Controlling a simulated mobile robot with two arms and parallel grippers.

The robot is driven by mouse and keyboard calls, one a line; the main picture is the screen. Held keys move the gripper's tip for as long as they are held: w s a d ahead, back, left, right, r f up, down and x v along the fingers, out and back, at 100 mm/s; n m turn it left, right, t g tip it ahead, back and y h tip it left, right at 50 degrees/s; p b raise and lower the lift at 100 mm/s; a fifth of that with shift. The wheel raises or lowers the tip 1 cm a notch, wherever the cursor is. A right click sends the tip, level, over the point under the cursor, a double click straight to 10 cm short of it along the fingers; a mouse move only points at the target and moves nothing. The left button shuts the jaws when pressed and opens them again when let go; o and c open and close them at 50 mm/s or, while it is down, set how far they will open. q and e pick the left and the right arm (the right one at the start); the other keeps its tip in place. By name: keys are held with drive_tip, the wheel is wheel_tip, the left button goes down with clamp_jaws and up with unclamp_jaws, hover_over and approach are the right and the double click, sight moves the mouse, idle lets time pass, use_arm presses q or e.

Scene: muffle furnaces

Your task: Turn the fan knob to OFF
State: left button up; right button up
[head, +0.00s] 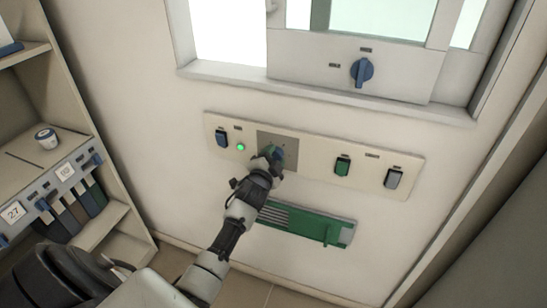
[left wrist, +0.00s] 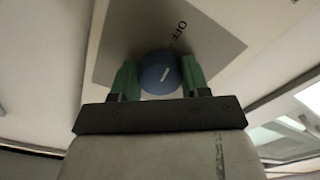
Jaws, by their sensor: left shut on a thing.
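The fan knob (left wrist: 160,72) is a round blue knob on a grey plate (left wrist: 112,45), seen between my green fingertips in the left wrist view. A white line on its face slants up and to the right, roughly toward the OFF lettering (left wrist: 181,31). My left gripper (head: 275,154) is shut on the knob, with one finger on each side. In the head view the gripper mostly hides the knob, and the grey plate (head: 300,144) shows around it. My right gripper is not in view.
The wall panel also carries a blue switch (head: 222,138), a lit green lamp (head: 241,147), a green switch (head: 342,165) and a grey switch (head: 393,178). A green vented unit (head: 310,224) sits below. Another blue knob (head: 361,72) is above. Shelves stand at left.

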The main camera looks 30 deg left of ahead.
use_arm(q)
drive_tip(key=o, duration=0.9)
drive_tip(key=b+v, duration=0.1)
drive_tip(key=v, duration=0.9)
drive_tip(key=shift+s, duration=0.4)
